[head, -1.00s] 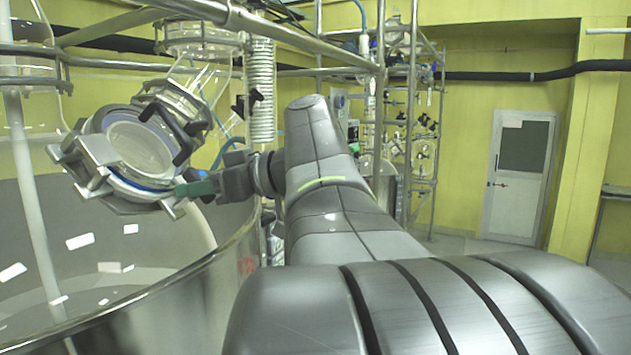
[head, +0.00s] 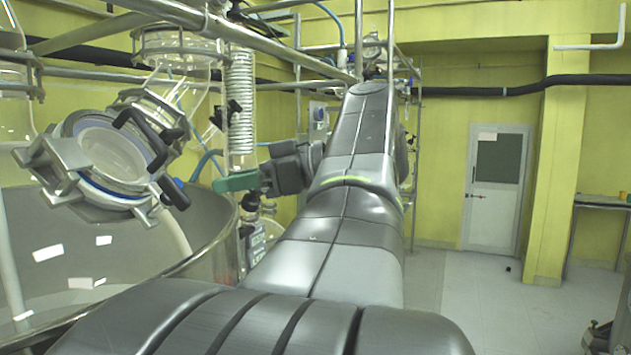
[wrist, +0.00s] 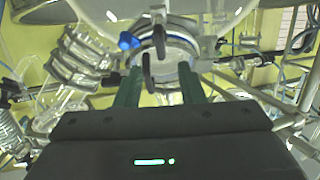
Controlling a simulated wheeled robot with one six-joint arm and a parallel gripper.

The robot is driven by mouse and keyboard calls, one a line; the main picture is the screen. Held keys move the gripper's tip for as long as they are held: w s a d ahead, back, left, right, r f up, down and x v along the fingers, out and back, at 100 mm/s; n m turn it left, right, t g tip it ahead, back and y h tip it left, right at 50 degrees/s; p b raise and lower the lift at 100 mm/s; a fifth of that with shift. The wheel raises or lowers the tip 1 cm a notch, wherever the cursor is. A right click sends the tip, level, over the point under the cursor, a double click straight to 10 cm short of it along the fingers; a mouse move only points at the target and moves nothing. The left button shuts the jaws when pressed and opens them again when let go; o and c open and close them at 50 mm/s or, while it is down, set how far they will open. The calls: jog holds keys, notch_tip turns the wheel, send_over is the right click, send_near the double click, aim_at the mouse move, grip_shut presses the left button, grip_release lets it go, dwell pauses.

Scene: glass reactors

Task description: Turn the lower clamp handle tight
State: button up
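A round glass flange (head: 112,155) with a metal clamp ring (head: 52,178) is at the left of the head view, tilted above a large vessel. Two black clamp handles show on it: the upper handle (head: 138,138) and the lower handle (head: 173,192), beside a blue part. My gripper (head: 237,182), with green fingers, is to the right of the lower handle, apart from it in the picture. In the wrist view my gripper (wrist: 158,82) is open, its fingers spread. A black handle (wrist: 146,68) appears beyond and between the fingertips; I cannot tell which handle it is. No contact shows.
The large steel vessel (head: 190,262) has its rim below the flange. Open floor (head: 480,290) lies at the right before a white door (head: 497,185).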

aim_at(181, 191)
jog(key=shift+v, duration=1.45)
jog(key=shift+a, duration=0.15)
jog(key=shift+p+x, duration=1.2)
jog(key=shift+x, duration=5.55)
